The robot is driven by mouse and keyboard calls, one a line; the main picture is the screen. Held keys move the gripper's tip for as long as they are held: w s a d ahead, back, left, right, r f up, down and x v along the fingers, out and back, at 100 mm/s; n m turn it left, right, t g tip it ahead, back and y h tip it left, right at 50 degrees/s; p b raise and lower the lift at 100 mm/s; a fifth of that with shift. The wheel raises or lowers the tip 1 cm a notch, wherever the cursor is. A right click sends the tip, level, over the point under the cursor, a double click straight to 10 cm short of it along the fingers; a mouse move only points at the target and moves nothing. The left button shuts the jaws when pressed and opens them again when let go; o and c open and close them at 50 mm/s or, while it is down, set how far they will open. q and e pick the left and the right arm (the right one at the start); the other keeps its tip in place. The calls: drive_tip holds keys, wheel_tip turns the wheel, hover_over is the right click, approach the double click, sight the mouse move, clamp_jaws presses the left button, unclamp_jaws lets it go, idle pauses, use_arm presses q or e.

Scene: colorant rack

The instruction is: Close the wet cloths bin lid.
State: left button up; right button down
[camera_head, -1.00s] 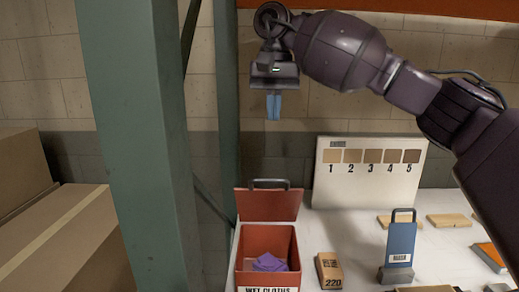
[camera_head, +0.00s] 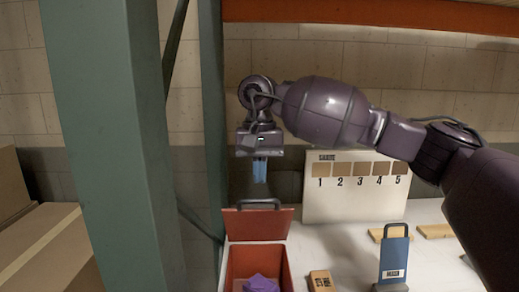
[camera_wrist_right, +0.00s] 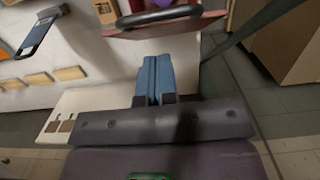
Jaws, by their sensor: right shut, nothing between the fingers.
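The red wet cloths bin (camera_head: 233,271) stands at the left end of the white table, with a purple cloth (camera_head: 261,284) inside. Its red lid (camera_head: 257,225) stands raised at the back of the bin, with a dark handle (camera_head: 259,203) on its upper edge. My right gripper (camera_head: 259,181) is shut and empty, pointing down just above and behind the lid handle. In the right wrist view, its blue fingers (camera_wrist_right: 155,56) are together, near the lid's handle (camera_wrist_right: 160,17) and apart from it as far as I can see. My left gripper is not in view.
A green post (camera_head: 125,150) stands left of the bin, with cardboard boxes (camera_head: 50,250) beyond. A numbered sample board (camera_head: 355,205) stands at the back. A blue handled block (camera_head: 394,257), a sanding block (camera_head: 321,282) and wooden pieces (camera_head: 435,231) are on the table.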

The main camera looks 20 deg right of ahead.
drive_tip(key=shift+s+a+f, duration=0.15)
drive_tip(key=shift+s+f, duration=0.2)
drive_tip(key=shift+s, duration=0.2)
drive_tip(key=shift+s+a+f, duration=0.15)
drive_tip(key=shift+s+f, duration=0.2)
drive_tip(key=shift+s, duration=0.15)
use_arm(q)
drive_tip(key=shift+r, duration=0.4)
use_arm(e)
drive_tip(key=shift+s+f, duration=0.1)
drive_tip(key=shift+f, duration=0.1)
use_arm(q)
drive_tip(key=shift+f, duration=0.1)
use_arm(e)
drive_tip(key=shift+f, duration=0.1)
